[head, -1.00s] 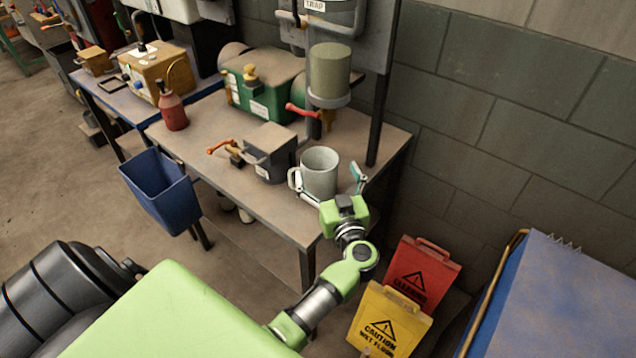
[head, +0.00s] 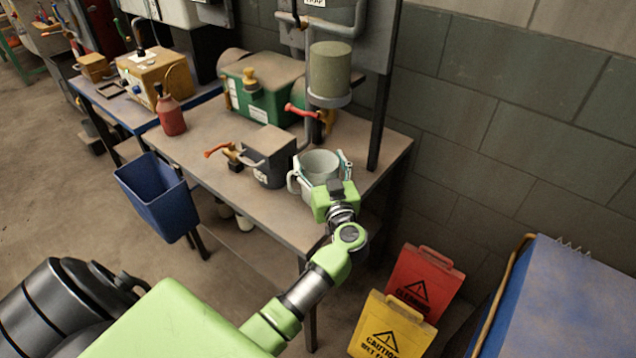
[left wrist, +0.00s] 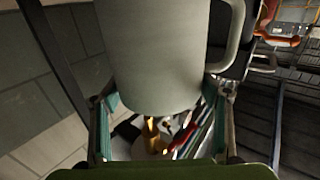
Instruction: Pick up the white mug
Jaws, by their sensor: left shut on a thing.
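The white mug (head: 320,163) stands near the front right corner of the workbench, its handle towards the left. In the left wrist view the mug (left wrist: 155,55) fills the upper middle, with its handle at the right. My left gripper (head: 325,172) is shut on the mug, one finger on each side of its body. In the left wrist view the teal finger pads of the gripper (left wrist: 163,112) show on both sides of the mug's lower edge. The green gripper body hides the mug's near lower part in the head view. My right gripper is not in view.
A grey box with an orange-handled valve (head: 268,160) sits just left of the mug. A pipe with a grey-green cylinder (head: 330,72) rises behind it. A blue bin (head: 158,195) hangs at the bench front. Yellow (head: 392,325) and red (head: 425,280) caution signs stand below right.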

